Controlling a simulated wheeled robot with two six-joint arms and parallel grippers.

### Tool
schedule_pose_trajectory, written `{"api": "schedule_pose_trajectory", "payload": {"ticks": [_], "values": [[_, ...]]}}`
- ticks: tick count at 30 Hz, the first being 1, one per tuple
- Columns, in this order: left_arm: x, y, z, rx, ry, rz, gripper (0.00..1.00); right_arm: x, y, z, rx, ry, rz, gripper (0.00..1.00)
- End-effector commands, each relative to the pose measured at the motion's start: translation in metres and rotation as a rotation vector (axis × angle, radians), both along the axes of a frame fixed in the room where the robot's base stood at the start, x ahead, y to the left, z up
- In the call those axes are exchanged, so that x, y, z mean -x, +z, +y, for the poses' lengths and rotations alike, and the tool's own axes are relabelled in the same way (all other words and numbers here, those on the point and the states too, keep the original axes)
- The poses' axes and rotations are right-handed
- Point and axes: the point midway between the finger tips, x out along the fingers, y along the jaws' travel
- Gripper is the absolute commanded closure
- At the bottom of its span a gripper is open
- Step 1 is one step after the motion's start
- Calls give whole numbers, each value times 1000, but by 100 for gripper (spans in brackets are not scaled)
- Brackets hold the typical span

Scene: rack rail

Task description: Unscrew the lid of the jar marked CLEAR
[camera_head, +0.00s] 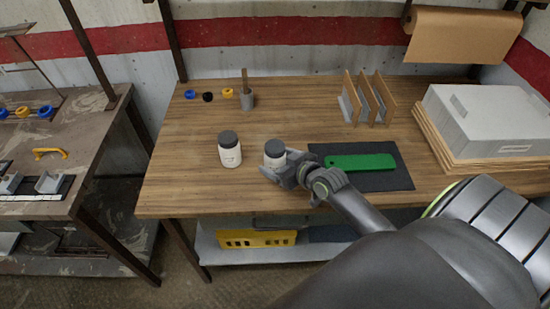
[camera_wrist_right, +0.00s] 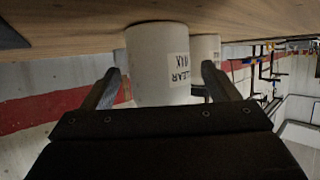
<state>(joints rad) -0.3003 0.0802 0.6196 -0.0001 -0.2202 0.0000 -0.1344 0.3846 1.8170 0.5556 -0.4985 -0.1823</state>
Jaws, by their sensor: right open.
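Two white jars with dark grey lids stand upright on the wooden table (camera_head: 185,185). The right-hand jar (camera_head: 275,159) is at my right gripper (camera_head: 287,168), with its grey lid (camera_head: 275,146) on top. In the right wrist view, this jar (camera_wrist_right: 150,62) bears a label reading CLEAR (camera_wrist_right: 180,70), seen upside down. My right gripper (camera_wrist_right: 160,70) is open, with a finger on either side of the jar's body and gaps visible. The lid cannot be made out there. My left gripper is not in view.
The other jar (camera_head: 229,153) stands close to the left. A dark mat (camera_head: 385,183) with a green board (camera_head: 360,162) lies right. A grey box (camera_head: 490,118) stands at far right.

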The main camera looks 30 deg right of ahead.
Motion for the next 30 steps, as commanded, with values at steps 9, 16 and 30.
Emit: {"api": "schedule_pose_trajectory", "payload": {"ticks": [9, 16, 30], "values": [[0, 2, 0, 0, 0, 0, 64, -18, -7, 3, 1, 0, -1, 18], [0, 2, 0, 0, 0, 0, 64, -18, -7, 3, 1, -1, 0, 29], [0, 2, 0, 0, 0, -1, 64, -18, -6, 2, 2, 0, -3, 76]]}}
